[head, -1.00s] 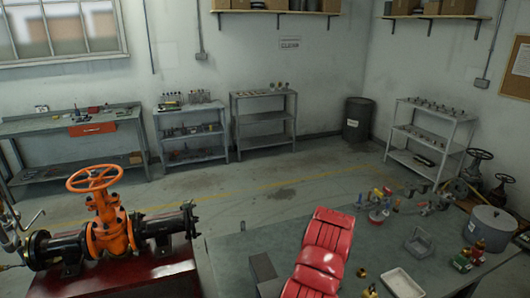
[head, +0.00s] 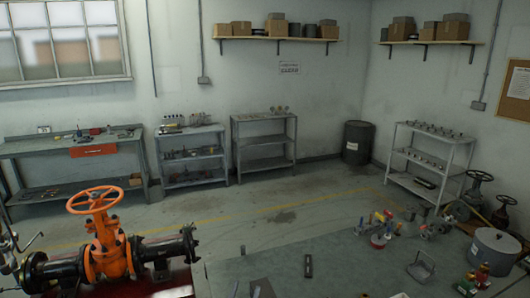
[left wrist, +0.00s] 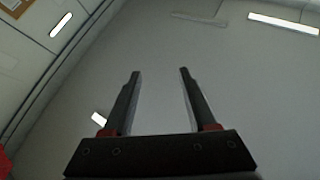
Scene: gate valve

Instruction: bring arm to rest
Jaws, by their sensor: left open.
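My left gripper (head: 246,290) shows only as two dark fingertips at the bottom edge of the head view, in front of the grey-green table; the rest is cut off. In the left wrist view its two dark fingers (left wrist: 155,85) stand well apart with nothing between them. They point at a plain pale surface with bright light panels, likely the ceiling. The orange gate valve (head: 110,245) stands at the left of the head view, its handwheel upright on top, and no gripper touches it. My right gripper is not in view.
The table (head: 350,262) holds a small dark bar (head: 308,266), a grey tray (head: 421,267), a grey pot (head: 496,250) and several small parts. Shelving units and a workbench (head: 70,150) line the walls. The floor between is clear.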

